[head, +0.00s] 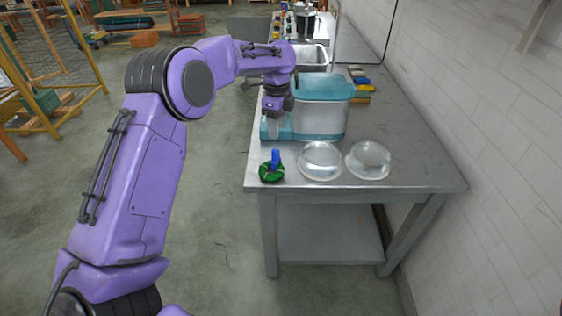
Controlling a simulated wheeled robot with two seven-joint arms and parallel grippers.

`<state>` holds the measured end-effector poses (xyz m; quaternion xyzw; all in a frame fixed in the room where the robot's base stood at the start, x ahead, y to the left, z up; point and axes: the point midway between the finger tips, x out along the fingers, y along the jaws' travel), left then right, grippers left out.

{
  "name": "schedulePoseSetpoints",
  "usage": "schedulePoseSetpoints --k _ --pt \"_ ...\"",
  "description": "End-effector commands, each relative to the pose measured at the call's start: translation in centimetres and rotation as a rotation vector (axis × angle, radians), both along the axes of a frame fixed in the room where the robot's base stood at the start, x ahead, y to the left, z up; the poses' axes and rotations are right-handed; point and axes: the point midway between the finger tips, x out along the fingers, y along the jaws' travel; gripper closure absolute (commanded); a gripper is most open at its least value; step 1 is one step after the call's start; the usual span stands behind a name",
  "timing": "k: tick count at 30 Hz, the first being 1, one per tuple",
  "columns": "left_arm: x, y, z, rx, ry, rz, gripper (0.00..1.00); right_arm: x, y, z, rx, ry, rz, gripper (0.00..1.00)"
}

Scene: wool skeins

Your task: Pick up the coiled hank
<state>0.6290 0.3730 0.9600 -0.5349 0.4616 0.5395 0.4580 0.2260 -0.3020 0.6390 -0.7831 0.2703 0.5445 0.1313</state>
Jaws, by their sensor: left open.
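A small green ring-shaped coil (271,176), which looks like the coiled hank, lies at the front left corner of the grey metal table. A short blue upright piece (275,158) stands at the coil; I cannot tell whether it is part of it. My left gripper (273,128) points down above the table's left edge, behind the coil and apart from it. It is open; its fingers are small and blend with the teal thing behind them. My right gripper is not in view.
A teal-and-clear container (320,108) stands right of my left gripper. Two clear round dishes (320,160) (369,159) sit right of the coil. Small coloured items (358,78) lie farther back. A white tiled wall (470,110) borders the right; the table's front right is bare.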

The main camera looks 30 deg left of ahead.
Motion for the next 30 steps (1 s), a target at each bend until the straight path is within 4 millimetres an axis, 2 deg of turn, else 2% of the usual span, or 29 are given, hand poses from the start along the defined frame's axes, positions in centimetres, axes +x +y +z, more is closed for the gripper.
schedulePoseSetpoints --k 4,11,16,19,25,26,27,30 --pt "-0.2 -0.1 -2.9 0.0 0.005 -0.001 0.53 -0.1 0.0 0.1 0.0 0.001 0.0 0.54" --pt "-0.2 -0.2 -6.0 0.001 0.007 -0.002 0.53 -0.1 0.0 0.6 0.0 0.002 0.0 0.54" --pt "-0.6 -0.1 -9.0 0.001 0.005 0.0 0.53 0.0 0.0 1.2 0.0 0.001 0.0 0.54" --pt "-0.6 0.0 -9.9 0.003 0.002 0.001 0.53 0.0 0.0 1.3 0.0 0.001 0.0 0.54" --pt "-0.6 -0.1 -10.0 0.002 0.001 0.001 0.53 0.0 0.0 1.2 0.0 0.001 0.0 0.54" --pt "-0.6 -0.1 -10.0 0.002 0.001 0.001 0.6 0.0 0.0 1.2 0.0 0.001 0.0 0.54" --pt "-0.6 -0.1 -10.0 0.002 0.001 0.001 0.73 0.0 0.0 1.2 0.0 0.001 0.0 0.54" --pt "-0.6 -0.1 -10.0 0.002 0.001 0.001 1.0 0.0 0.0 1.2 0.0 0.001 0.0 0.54"
